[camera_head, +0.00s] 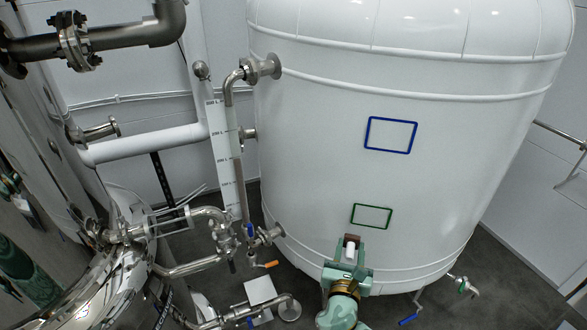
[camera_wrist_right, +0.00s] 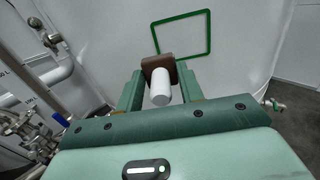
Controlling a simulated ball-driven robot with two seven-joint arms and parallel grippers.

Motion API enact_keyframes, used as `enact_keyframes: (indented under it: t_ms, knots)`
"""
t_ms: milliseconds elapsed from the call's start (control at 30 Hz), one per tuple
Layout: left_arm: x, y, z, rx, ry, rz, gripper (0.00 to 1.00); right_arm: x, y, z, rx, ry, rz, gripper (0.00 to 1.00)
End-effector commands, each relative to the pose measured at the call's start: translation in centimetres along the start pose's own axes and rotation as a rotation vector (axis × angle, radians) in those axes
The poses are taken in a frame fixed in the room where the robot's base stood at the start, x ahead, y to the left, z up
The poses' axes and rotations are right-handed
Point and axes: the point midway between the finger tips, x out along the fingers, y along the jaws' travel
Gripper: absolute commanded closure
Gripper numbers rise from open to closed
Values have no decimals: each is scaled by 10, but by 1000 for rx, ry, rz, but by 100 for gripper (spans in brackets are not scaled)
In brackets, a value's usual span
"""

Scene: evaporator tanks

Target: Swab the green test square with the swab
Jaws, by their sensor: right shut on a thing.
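The green test square (camera_head: 371,216) is a thin green outline low on the side of the large white tank (camera_head: 330,185). In the right wrist view the green square (camera_wrist_right: 182,36) stands beyond my fingertips, up and slightly right. My right gripper (camera_head: 348,252) is just below the square in the head view and is shut on the swab. The swab (camera_wrist_right: 160,88) has a white round handle and a brown block-shaped head at its far end. The head overlaps the square's lower left edge in the wrist view. I cannot tell whether it touches the tank. My left gripper is not in view.
A blue outlined square (camera_head: 390,135) is higher on the tank. Pipes, valves and a sight gauge (camera_head: 226,160) stand left of the tank. A small valve (camera_head: 463,286) sticks out at its lower right. Dark floor (camera_head: 500,270) lies open to the right.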

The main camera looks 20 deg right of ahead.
Motion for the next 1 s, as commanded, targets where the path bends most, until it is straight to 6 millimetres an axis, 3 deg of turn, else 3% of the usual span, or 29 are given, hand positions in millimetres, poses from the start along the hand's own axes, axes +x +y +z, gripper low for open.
enact_keyframes:
  t_ms: [167, 367, 500, 700, 833, 1000]
  knots:
    - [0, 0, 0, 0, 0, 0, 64, 0, 9, 4, 4, -1, 30, 81]
    - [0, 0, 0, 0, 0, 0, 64, -14, 35, 68, 7, -3, 168, 81]
    - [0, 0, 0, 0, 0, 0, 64, -55, 37, 122, 4, 3, 330, 81]
    - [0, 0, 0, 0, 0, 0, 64, -122, 26, 175, -2, 10, 521, 81]
    - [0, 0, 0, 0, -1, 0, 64, -150, 13, 184, -5, 13, 579, 81]
    - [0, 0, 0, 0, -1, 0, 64, -159, 6, 170, -3, 10, 589, 81]
